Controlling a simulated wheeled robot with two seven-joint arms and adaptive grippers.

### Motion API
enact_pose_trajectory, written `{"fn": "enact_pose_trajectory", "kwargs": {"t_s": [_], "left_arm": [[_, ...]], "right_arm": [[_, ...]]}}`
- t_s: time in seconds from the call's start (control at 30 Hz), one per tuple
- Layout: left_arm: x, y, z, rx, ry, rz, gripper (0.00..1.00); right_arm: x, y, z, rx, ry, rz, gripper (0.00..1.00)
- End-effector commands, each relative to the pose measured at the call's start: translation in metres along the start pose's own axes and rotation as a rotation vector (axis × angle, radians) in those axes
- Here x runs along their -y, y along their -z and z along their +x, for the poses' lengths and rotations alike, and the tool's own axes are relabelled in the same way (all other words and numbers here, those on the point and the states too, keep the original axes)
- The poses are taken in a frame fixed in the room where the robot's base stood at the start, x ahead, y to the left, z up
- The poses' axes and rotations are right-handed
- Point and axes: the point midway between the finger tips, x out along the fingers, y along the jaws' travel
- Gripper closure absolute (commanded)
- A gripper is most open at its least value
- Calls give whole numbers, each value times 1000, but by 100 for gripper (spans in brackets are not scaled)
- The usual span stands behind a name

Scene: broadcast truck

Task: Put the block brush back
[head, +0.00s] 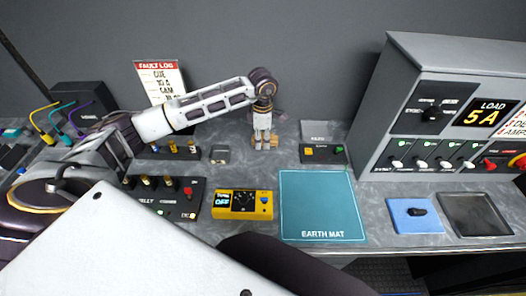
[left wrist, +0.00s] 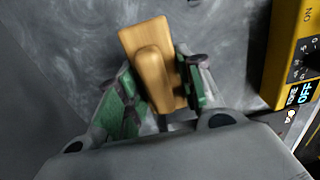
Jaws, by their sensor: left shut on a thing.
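The block brush is a small wooden block with a raised rounded grip; it fills the middle of the left wrist view (left wrist: 136,42). In the head view only a little of the brush (head: 273,142) shows, beside and below my left fingers. My left gripper (head: 262,143) points down over the back of the bench. Its green-padded fingers (left wrist: 155,88) are shut on the brush's raised grip, one on each side. I cannot tell whether the brush touches the bench top. My right gripper is not in view.
A yellow tone box (head: 243,204) and a teal earth mat (head: 318,205) lie nearer the front. A small black-fronted box (head: 322,153) stands right of my gripper. A grey load cabinet (head: 440,110), blue pad (head: 414,215) and dark tray (head: 475,214) are at right.

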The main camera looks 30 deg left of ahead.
Motion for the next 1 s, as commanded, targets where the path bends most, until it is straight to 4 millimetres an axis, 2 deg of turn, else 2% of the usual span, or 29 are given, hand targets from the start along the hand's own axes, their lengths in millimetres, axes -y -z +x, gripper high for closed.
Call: {"fn": "enact_pose_trajectory", "kwargs": {"t_s": [0.2,0.67,1.0], "left_arm": [[0,0,25,-1,1,0,86],[0,0,32,0,0,0,86],[0,0,62,-1,1,0,86]], "right_arm": [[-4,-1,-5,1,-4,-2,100],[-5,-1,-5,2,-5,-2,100],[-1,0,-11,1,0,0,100]]}}
